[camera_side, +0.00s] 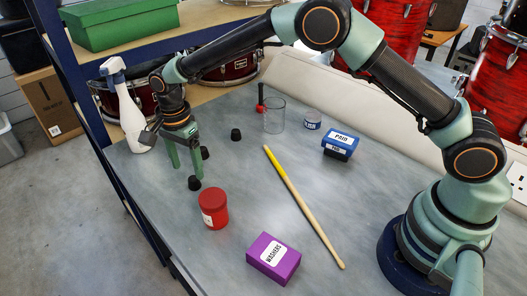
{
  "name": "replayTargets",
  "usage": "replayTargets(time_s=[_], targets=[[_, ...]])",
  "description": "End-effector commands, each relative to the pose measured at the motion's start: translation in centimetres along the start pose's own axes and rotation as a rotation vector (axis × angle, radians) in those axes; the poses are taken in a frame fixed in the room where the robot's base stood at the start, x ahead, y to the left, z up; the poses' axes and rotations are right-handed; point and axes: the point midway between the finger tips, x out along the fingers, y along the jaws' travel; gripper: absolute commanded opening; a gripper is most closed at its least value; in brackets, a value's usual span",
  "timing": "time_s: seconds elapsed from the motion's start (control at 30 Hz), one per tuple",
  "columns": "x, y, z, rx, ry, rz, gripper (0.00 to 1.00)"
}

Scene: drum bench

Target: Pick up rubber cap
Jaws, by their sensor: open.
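Three small black pieces that look like rubber caps are on the grey bench. One cap (195,183) is just below the tip of my gripper's right finger; I cannot tell if they touch. A second cap (205,153) is partly hidden behind that finger. The third cap (236,134) stands clear to the right. My gripper (186,170) points down with its green fingers spread apart, and nothing shows between them.
A white spray bottle (128,115) stands close left of my gripper. A red jar (213,209), purple washers box (273,258), drumstick (300,202), clear glass (274,117), small tin (312,120) and blue box (340,145) are on the bench (240,180).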

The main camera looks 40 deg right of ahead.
Motion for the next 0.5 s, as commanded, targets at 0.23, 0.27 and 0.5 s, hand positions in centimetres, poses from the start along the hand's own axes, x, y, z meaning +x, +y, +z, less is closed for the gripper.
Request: replayTargets(time_s=[0.23,0.27,0.5], targets=[[3.2,0.3,-0.9,0.001,0.0,0.004,0.76],[3.6,0.3,-0.9,0.0,0.0,0.004,0.76],[5.1,0.2,-0.8,0.0,0.0,0.001,0.76]])
